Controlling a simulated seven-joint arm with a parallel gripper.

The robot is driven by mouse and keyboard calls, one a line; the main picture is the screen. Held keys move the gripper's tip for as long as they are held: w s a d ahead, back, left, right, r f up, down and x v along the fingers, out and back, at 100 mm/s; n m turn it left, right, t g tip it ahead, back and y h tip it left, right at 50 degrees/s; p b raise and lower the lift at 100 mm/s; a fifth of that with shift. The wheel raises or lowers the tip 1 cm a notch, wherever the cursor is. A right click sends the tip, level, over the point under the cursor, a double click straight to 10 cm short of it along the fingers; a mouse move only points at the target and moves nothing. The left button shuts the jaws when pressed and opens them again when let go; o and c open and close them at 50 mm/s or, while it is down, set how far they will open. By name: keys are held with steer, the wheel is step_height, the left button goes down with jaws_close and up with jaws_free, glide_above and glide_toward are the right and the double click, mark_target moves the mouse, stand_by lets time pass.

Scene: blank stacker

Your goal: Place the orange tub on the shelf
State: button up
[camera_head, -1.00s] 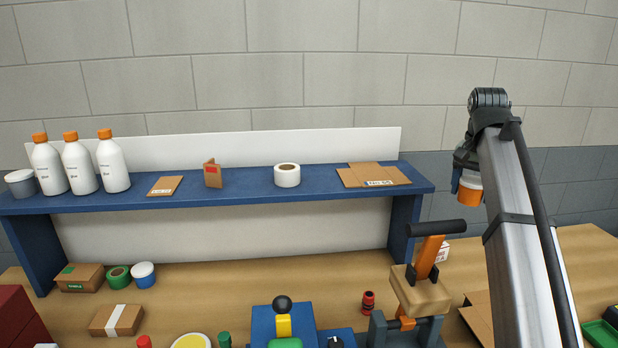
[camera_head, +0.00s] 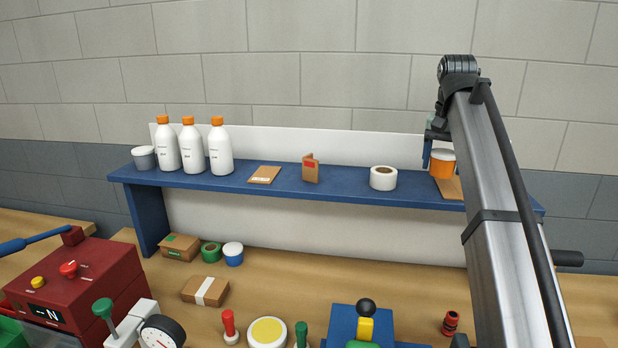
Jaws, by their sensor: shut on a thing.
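The orange tub (camera_head: 440,167) with a white lid is held by my gripper (camera_head: 431,158), in front of or over the right part of the blue shelf (camera_head: 335,188). The gripper is shut on it; my arm hides part of the tub's right side and much of the gripper. I cannot tell from this view whether the tub touches the shelf. A flat piece of cardboard (camera_head: 453,188) on the shelf shows just below the tub.
The shelf bears a grey tub (camera_head: 144,158), white bottles (camera_head: 193,150), a flat card (camera_head: 265,175), a folded card (camera_head: 311,170) and a white tape roll (camera_head: 383,178). Bare shelf lies between these. Below are boxes, a red machine (camera_head: 75,285) and a dial gauge (camera_head: 161,333).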

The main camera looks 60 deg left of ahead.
mark_target(345, 181)
steer(key=s+a+n, duration=0.1)
steer(key=s+a, duration=0.4)
steer(key=s+a+r+n, duration=0.1)
steer(key=s+a, duration=0.4)
steer(key=s+a+n, duration=0.2)
steer(key=s+a, duration=0.3)
steer(key=a, duration=0.1)
steer(key=shift+r, duration=0.15)
steer(key=shift+s+a+f, duration=0.1)
steer(key=shift+s+f, duration=0.1)
steer(key=shift+f, duration=2.3)
steer(key=shift+f, duration=0.15)
steer(key=o, duration=0.8)
steer(key=shift+s+d+r, duration=0.1)
steer(key=shift+d+r, duration=0.05)
steer(key=shift+r, duration=1.3)
steer(key=shift+s+d+r, duration=0.1)
steer(key=shift+r, duration=1.35)
